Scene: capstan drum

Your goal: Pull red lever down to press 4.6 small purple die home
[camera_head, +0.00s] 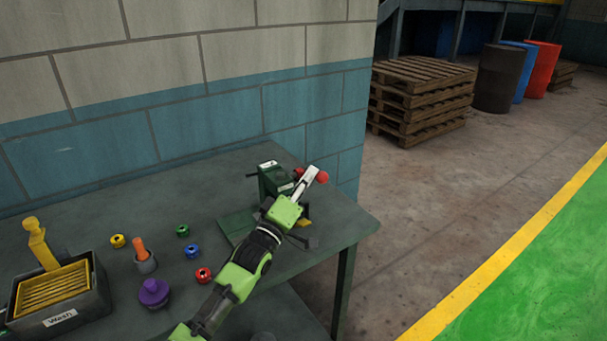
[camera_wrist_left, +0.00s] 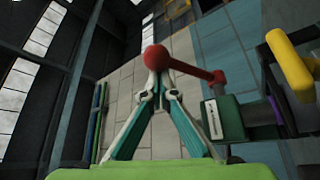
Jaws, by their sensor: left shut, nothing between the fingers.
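The green press (camera_head: 272,180) stands near the table's far right corner. Its lever ends in a red ball (camera_head: 322,177), which also shows in the left wrist view (camera_wrist_left: 156,57) with the red lever arm (camera_wrist_left: 195,72) running right towards the press. My left gripper (camera_head: 309,177) is shut and empty, its fingertips right at the ball; whether they touch it I cannot tell. A purple part (camera_wrist_left: 277,109) shows at the press in the wrist view; whether it is the small die is unclear. Part of the press is hidden behind my left gripper and arm.
A purple knobbed piece (camera_head: 154,293), small coloured rings (camera_head: 192,251) and an orange peg in a grey holder (camera_head: 145,263) lie on the table left of my arm. The Wash tray (camera_head: 60,319) stands far left. The wall is close behind the press.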

